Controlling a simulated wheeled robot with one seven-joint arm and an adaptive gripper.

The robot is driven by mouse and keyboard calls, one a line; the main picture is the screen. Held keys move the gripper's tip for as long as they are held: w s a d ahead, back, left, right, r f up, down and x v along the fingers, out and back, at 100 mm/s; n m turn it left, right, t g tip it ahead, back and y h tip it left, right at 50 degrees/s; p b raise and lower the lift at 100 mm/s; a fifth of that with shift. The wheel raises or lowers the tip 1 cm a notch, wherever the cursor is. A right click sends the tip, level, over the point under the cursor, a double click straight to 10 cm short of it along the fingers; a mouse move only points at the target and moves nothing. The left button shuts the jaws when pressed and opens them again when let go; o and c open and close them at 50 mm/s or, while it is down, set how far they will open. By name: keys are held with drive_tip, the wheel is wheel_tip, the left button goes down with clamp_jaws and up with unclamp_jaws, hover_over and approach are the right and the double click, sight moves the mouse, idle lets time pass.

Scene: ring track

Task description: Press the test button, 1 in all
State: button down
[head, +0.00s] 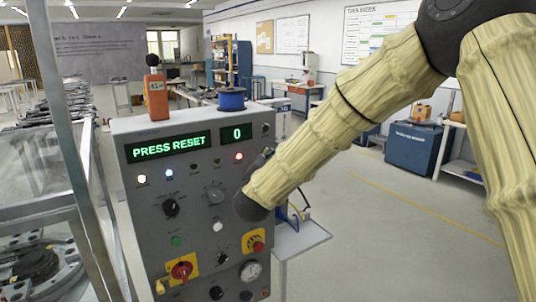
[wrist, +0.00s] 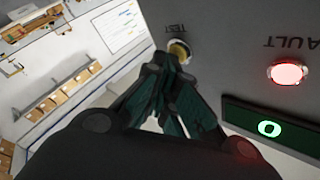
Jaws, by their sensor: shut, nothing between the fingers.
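The test button (wrist: 179,50) is a small yellowish round button in a ring, below an upside-down TEST label in the wrist view. It sits on the grey control panel (head: 140,170). My gripper (wrist: 168,62) is shut and empty, its dark green fingertips right at the button and covering part of it. I cannot tell whether they touch it. In the head view my gripper (head: 266,155) is at the panel's right edge, mostly behind my arm, and the button is hidden there.
The panel's display (head: 168,145) reads PRESS RESET and a counter (head: 236,133) reads 0. The FAULT lamp (wrist: 287,72) glows red. An orange device (head: 156,97) and a blue spool (head: 231,99) stand on top. A metal-framed guard (head: 75,150) is at left; open floor lies right.

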drive_tip(key=shift+s+d, duration=0.4)
drive_tip(key=shift+s, duration=0.15)
drive_tip(key=s+d, duration=0.1)
drive_tip(key=s, duration=0.1)
drive_tip(key=s+d+b, duration=0.1)
drive_tip(key=s+d, duration=0.1)
idle(0.6)
idle(0.5)
